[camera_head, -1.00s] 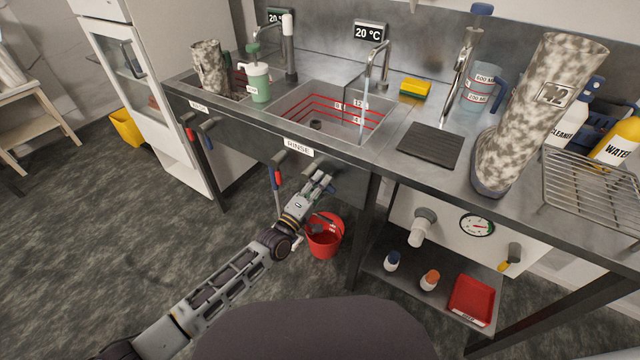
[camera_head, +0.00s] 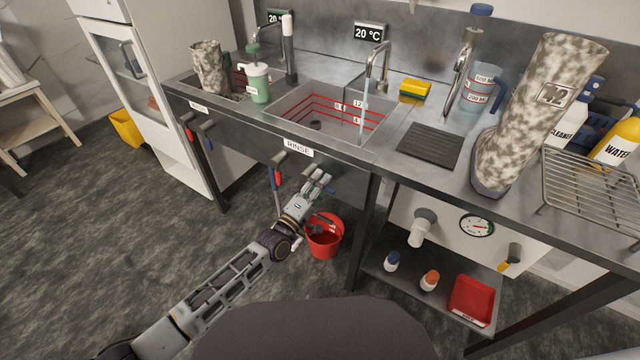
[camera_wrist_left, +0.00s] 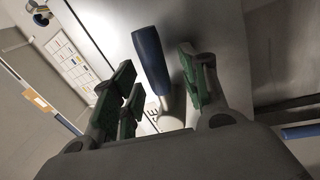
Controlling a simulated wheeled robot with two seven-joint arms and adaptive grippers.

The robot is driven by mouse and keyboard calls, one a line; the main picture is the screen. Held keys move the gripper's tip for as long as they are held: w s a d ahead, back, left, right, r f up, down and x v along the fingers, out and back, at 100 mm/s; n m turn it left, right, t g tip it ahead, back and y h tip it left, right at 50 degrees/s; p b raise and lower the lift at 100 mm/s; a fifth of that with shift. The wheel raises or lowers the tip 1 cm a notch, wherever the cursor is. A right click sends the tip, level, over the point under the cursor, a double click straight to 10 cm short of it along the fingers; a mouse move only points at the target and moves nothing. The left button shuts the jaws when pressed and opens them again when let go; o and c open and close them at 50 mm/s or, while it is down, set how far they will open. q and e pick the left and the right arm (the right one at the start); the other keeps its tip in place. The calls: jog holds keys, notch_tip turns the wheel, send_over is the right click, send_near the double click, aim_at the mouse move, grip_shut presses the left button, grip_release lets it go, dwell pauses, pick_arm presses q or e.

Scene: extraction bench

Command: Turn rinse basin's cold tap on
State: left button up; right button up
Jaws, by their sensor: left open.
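The rinse basin (camera_head: 318,118) is set in the steel bench under the curved spout (camera_head: 376,62). A thin pale stream (camera_head: 363,108) runs down from the spout. The basin's red-handled tap (camera_head: 277,178) hangs on the front panel below the RINSE label. My left gripper (camera_head: 318,184) is at the front panel, right of the red handle, and mostly hides the blue cold tap there. In the left wrist view the blue cold-tap handle (camera_wrist_left: 150,55) lies between the green-padded fingers of my open left gripper (camera_wrist_left: 158,72). I cannot tell whether they touch it. My right gripper is not in view.
A red bucket (camera_head: 324,243) stands on the floor just below my left gripper. Another basin's red tap (camera_head: 189,133) and blue tap (camera_head: 208,134) are on the panel further left. A black mat (camera_head: 430,146) and a spotted boot (camera_head: 530,120) stand on the bench.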

pick_arm(q)
jog(key=v, duration=1.2)
jog(key=shift+d, duration=0.1)
dwell(0.6)
